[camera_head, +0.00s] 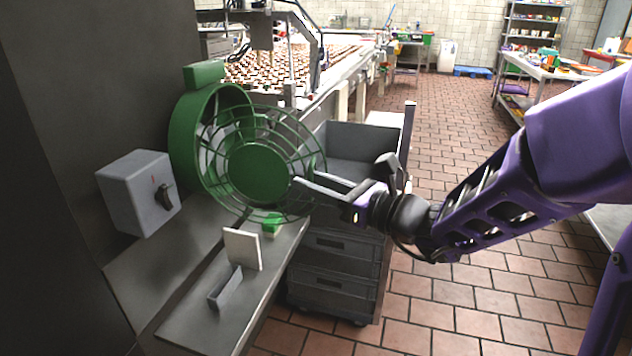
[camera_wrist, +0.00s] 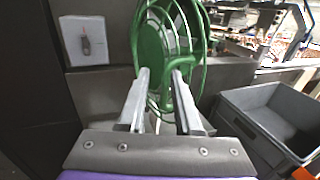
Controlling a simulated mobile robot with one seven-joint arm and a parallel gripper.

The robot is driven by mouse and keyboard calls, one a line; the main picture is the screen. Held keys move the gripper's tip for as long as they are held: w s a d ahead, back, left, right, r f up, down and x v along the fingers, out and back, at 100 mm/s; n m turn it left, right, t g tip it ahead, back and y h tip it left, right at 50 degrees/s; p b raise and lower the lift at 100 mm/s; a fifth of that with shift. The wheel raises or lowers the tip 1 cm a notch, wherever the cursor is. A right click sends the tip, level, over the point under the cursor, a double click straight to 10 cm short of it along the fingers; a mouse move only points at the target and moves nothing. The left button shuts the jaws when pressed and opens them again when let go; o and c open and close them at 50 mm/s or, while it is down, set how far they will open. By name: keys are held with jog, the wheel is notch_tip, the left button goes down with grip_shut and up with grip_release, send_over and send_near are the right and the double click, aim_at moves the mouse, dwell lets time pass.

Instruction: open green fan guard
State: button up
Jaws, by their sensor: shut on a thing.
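The green fan guard (camera_head: 258,172) is a round wire cage with a solid green centre disc. It stands in front of the green fan housing (camera_head: 183,130), and its right side is swung out from the housing. My gripper (camera_head: 306,181) reaches in from the right at the guard's right edge. In the wrist view the two grey fingers (camera_wrist: 161,76) are shut on a part of the guard (camera_wrist: 152,45), with a small gap between them. The exact part held is hard to make out.
A grey switch box (camera_head: 142,195) with a dark knob is left of the fan. A metal shelf (camera_head: 190,318) below holds a white plate (camera_head: 242,249), a grey bracket (camera_head: 226,288) and a green block (camera_head: 272,222). Grey crates (camera_head: 332,270) stand under my gripper. The tiled floor at right is open.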

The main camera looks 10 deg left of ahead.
jog(key=shift+s+a+r, duration=0.1)
jog(key=shift+s+a, duration=0.05)
jog(key=p+v, duration=0.1)
jog(key=v, duration=1.6)
jog(key=shift+d, duration=0.4)
